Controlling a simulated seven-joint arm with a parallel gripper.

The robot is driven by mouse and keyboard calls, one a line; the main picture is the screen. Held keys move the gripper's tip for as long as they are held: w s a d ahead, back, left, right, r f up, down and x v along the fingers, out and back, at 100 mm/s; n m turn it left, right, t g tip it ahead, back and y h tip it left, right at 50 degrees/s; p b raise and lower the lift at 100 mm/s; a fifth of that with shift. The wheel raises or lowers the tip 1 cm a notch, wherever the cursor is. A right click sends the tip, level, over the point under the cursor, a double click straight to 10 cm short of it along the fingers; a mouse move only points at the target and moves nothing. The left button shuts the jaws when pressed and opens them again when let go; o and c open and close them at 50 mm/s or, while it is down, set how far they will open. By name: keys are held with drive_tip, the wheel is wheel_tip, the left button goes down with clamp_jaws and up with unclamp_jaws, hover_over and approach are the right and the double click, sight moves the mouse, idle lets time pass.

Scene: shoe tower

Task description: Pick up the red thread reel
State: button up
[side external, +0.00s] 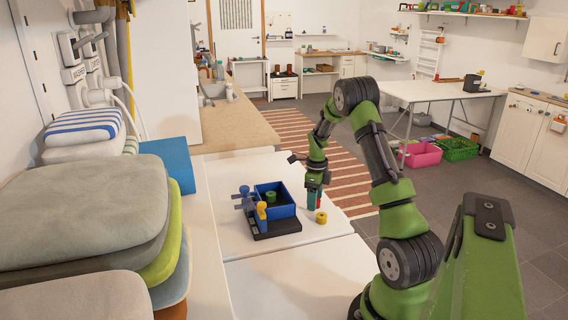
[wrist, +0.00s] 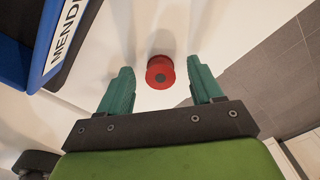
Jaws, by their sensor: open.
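The red thread reel (wrist: 160,70) stands on the white table and shows in the wrist view, just beyond the fingertips and between their lines. My gripper (wrist: 161,82) has its two green fingers spread apart, with nothing between them. In the side external view my gripper (side external: 314,205) points down close over the table. A small bit of red (side external: 319,202) shows beside its fingers; the rest of the reel is hidden behind them.
A yellow reel (side external: 321,217) stands on the table close to my gripper. The table's front part is clear.

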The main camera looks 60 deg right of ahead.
drive_tip(key=c, duration=1.1)
drive_tip(key=shift+r, duration=0.1)
